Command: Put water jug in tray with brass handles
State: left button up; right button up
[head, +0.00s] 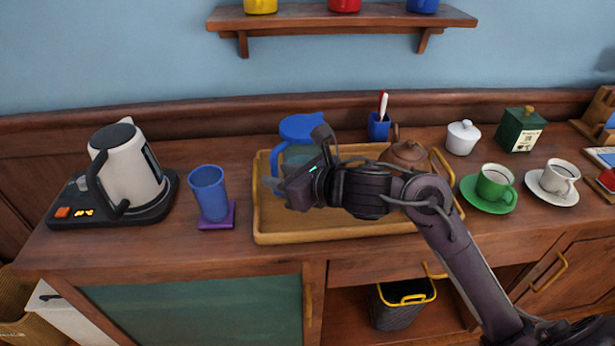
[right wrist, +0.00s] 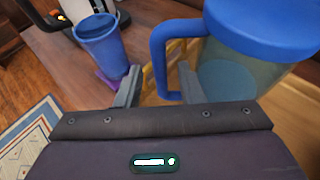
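The water jug (head: 302,127) has a blue lid and handle and a clear body. It stands upright at the left end of the wooden tray (head: 345,236) with brass handles, partly hidden behind my right gripper. My right gripper (head: 277,184) is over the tray's left part, at the jug's handle side. In the right wrist view, the gripper (right wrist: 160,88) has its fingers apart, with the jug's blue handle (right wrist: 160,62) between or just beyond them. No grip on the handle shows. The jug's base is hidden in the head view. My left gripper is out of view.
A blue cup (head: 209,192) on a purple coaster and a kettle (head: 128,165) on its base stand left of the tray. A brown lidded pot (head: 405,153) is at the tray's right. A green cup (head: 495,183) and a white cup (head: 560,175) stand farther right.

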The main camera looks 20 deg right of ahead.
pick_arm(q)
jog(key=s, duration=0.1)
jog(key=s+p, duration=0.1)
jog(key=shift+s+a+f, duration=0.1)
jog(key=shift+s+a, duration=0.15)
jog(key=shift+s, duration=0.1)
pick_arm(e)
jog(key=v, duration=1)
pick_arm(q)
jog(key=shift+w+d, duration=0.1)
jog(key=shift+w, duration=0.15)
